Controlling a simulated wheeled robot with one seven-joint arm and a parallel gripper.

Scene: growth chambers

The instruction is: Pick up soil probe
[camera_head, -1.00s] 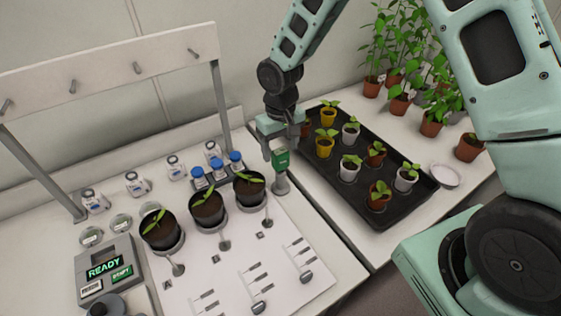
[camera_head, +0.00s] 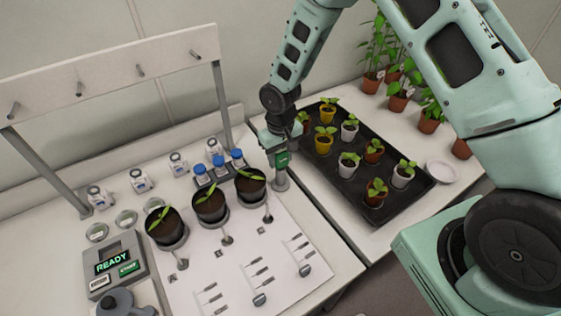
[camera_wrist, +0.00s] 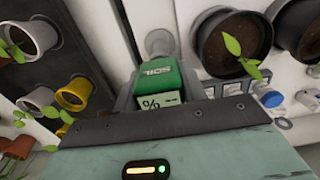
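The soil probe (camera_head: 281,160) is a green handheld device standing upright in a round grey holder (camera_head: 281,182) at the right edge of the white bench. My gripper (camera_head: 276,150) is lowered over its top, with a finger on either side. In the wrist view the probe (camera_wrist: 160,78) shows a "SOIL" label and a small % display between the fingers. Whether the fingers press on it or leave a small gap is not clear. The holder (camera_wrist: 160,42) shows beyond the probe.
Dark pots with seedlings (camera_head: 211,206) stand left of the probe, with blue-capped bottles (camera_head: 213,160) behind them. A black tray (camera_head: 340,206) of small potted plants lies close to the right. A grey READY device (camera_head: 112,262) sits at the front left.

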